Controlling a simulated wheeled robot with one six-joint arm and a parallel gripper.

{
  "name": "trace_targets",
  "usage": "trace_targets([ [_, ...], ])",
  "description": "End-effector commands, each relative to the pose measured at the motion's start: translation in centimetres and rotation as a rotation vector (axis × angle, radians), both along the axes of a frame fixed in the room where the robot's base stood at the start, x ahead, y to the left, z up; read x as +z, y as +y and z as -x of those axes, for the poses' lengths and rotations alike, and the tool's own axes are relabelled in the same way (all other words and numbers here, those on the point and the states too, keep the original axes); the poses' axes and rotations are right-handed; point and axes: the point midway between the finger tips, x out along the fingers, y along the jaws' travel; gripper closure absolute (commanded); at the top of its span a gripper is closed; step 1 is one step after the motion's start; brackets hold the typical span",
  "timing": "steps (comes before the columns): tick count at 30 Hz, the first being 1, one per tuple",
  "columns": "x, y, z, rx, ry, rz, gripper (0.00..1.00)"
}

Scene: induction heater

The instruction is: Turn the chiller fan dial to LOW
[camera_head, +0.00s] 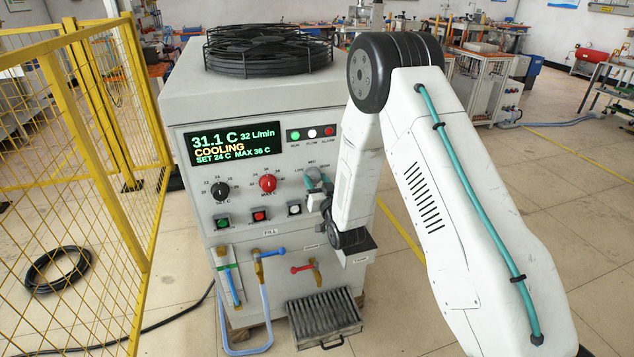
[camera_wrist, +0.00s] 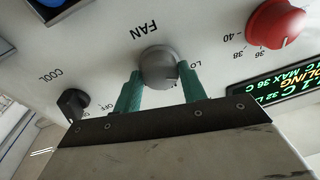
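The fan dial (camera_wrist: 158,68) is a round grey knob on the chiller's pale front panel, under the word FAN, which appears upside down in the wrist view. My gripper (camera_wrist: 160,72) has its two teal fingers on either side of the dial, close against its sides. The LOW label (camera_wrist: 195,65) is partly covered by the right-hand finger. Which way the dial points is not clear. In the head view the dial (camera_head: 314,177) shows just above my gripper (camera_head: 321,190), with the chiller (camera_head: 190,120) in front of me.
A red knob (camera_head: 267,183) and a black knob (camera_head: 220,190) sit left of the dial. The display (camera_head: 236,144) reads 31.1 C, COOLING. A black COOL switch (camera_wrist: 72,103) is near my gripper. A yellow fence (camera_head: 135,150) stands at left.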

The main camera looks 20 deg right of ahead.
Motion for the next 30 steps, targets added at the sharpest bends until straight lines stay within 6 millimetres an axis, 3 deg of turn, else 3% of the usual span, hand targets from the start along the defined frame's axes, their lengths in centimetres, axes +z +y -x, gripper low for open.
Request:
trace_targets([
  [1,-0.1,0.0,0.1,0.001,0.004,0.000,0.45],
  [2,-0.1,0.0,0.1,0.000,0.003,0.000,0.38],
  [12,-0.1,0.0,0.4,0.000,0.002,-0.001,0.38],
  [24,-0.9,-0.5,6.4,0.000,0.005,-0.001,0.38],
  [30,-1.0,-0.5,7.7,0.000,0.003,0.000,0.38],
])
